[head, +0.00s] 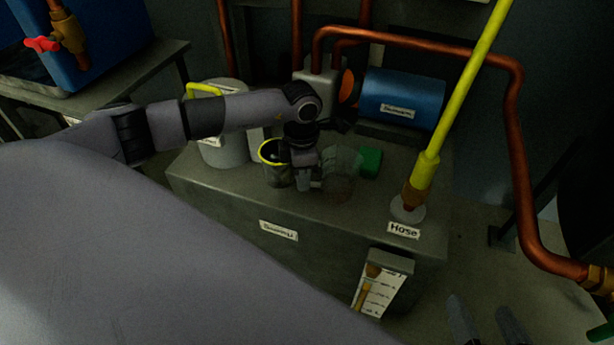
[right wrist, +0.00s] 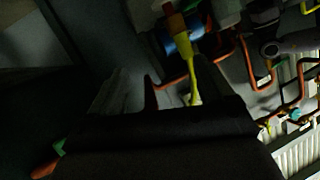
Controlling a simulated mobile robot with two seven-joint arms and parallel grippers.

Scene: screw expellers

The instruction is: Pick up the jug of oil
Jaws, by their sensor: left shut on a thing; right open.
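A clear jug (head: 342,178) stands on the grey metal cabinet (head: 230,205) in the head view. It looks upright, and its contents are hard to make out in the dim light. My left gripper (head: 306,182) is at the jug's left side and shut, apparently on its handle side; the exact grip is hidden. A yellow-rimmed dark container (head: 275,172) stands just left of that gripper. My right gripper (head: 488,320) shows at the bottom right of the head view, open and empty, low and away from the cabinet.
A yellow pole (head: 455,105) rises from a round base beside the "Hose" label (head: 404,230). A green block (head: 370,162) and a blue motor (head: 401,97) are behind the jug. A large pale can (head: 222,148) stands left. Copper pipes (head: 518,150) run along the back and right.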

